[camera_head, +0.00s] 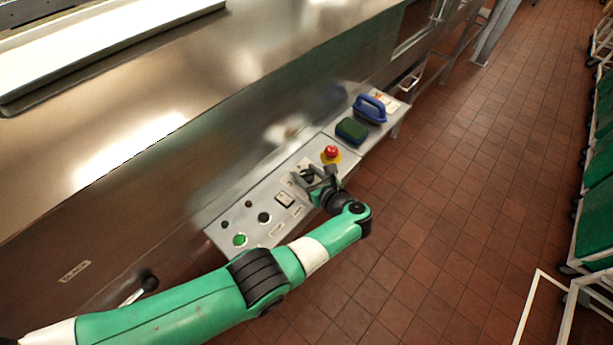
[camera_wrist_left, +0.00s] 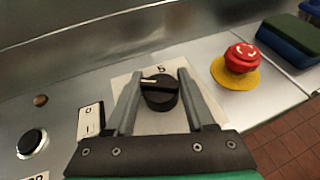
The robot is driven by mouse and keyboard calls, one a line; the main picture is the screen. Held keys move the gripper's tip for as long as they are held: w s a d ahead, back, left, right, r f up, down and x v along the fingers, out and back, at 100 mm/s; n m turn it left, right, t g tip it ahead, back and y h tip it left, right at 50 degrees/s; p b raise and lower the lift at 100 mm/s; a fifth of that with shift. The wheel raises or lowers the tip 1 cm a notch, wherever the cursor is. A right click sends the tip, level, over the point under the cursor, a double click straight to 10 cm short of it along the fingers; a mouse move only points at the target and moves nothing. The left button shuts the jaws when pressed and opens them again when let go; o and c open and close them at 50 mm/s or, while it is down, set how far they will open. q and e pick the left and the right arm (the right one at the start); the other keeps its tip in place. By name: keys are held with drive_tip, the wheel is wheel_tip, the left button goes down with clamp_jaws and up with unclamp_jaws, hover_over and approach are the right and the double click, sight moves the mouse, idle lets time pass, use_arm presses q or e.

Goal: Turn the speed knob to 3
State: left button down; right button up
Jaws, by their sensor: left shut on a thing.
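The speed knob (camera_wrist_left: 161,94) is black and round with a white pointer mark, on a pale plate in the left wrist view. The mark points towards the picture's left; I cannot read a number 3 on the plate. My left gripper (camera_wrist_left: 160,98) has one finger on each side of the knob and is shut on it. In the head view my left gripper (camera_head: 312,178) is over the control panel (camera_head: 257,198) and largely hides the knob. My right gripper is not in view.
A red emergency button (camera_head: 331,152) on a yellow base sits just beyond the knob. A green button (camera_head: 239,240) and a black button (camera_head: 264,217) are on the panel's near part. A green sponge (camera_head: 351,130) and a blue-handled tool (camera_head: 370,106) lie at its far end.

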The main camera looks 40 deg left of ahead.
use_arm(q)
drive_tip(key=shift+r, duration=0.1)
drive_tip(key=shift+c, duration=1.5)
unclamp_jaws()
drive_tip(key=p+v, duration=0.3)
drive_tip(key=v, duration=0.8)
drive_tip(key=shift+d, duration=0.3)
drive_tip(key=shift+s, duration=0.1)
